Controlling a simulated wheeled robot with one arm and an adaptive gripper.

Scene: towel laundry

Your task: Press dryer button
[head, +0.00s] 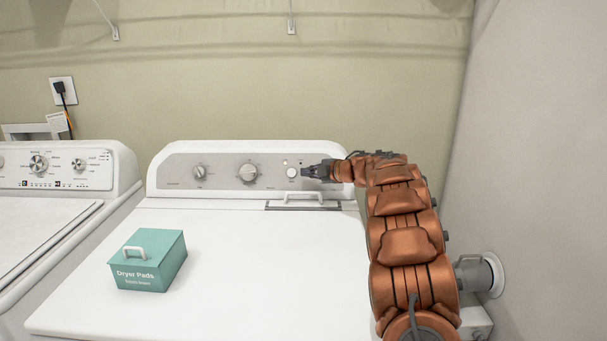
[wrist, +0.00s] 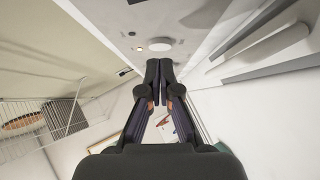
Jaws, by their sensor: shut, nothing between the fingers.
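The white dryer (head: 290,260) stands in the middle, with a grey control panel (head: 222,174) along its back. A round white button (head: 292,172) is at the right part of the panel, right of two larger knobs. My gripper (head: 305,172) is shut and empty, its tips just right of the button in the head view. I cannot tell whether the tips touch the button.
A teal Dryer Pads box (head: 148,262) sits on the dryer top at the left. A white handle (head: 302,197) is below the panel. The washer (head: 40,220) stands at the left, and a wall (head: 530,180) is close on the right.

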